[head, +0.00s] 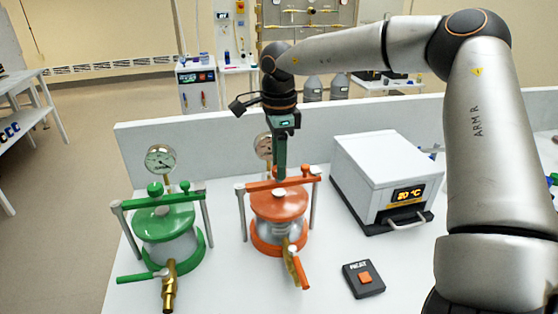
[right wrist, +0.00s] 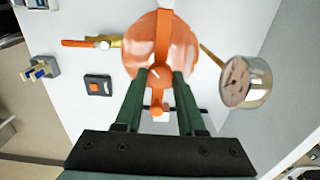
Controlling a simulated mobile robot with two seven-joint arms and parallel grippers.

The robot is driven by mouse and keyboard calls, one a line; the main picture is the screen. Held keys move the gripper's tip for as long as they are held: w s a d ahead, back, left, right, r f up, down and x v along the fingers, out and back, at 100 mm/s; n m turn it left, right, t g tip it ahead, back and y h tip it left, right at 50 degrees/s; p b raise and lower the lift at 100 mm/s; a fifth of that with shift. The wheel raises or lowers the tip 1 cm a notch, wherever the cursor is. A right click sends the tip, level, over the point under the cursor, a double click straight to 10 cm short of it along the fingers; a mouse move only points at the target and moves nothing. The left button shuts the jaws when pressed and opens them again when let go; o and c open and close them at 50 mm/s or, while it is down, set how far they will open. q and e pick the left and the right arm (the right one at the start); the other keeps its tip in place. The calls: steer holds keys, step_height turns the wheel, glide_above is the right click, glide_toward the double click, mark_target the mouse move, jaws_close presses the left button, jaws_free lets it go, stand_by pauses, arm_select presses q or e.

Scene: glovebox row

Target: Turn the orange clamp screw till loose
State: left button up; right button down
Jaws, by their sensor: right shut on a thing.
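The orange vessel (head: 281,205) stands on the white bench with an orange clamp bar (head: 256,186) across its lid. My right gripper (head: 280,177) points straight down at the middle of the bar. In the right wrist view its two green fingers (right wrist: 160,76) are shut on the round orange clamp screw (right wrist: 159,77). In the head view the fingers hide most of the screw. My left gripper is in neither view.
A pressure gauge (right wrist: 235,80) stands close beside the orange lid. A green vessel (head: 168,225) is at the left. A white heater box (head: 385,172) reading 20 °C and a dark button box (head: 364,279) are at the right. A low wall (head: 200,140) runs behind.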

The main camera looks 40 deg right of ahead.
steer(key=n, duration=0.7)
steer(key=shift+p, duration=0.35)
steer(key=n, duration=0.6)
steer(key=shift+n+p, duration=0.35)
steer(key=shift+n, duration=0.05)
steer(key=n, duration=0.7)
steer(key=shift+r+p, duration=0.1)
steer(key=shift+p, duration=0.25)
steer(key=n, duration=0.2)
steer(key=shift+n+p, duration=0.3)
steer(key=shift+p, duration=0.1)
steer(key=shift+n+p, duration=0.7)
steer(key=shift+n, duration=0.4)
steer(key=c, duration=0.5)
jaws_free()
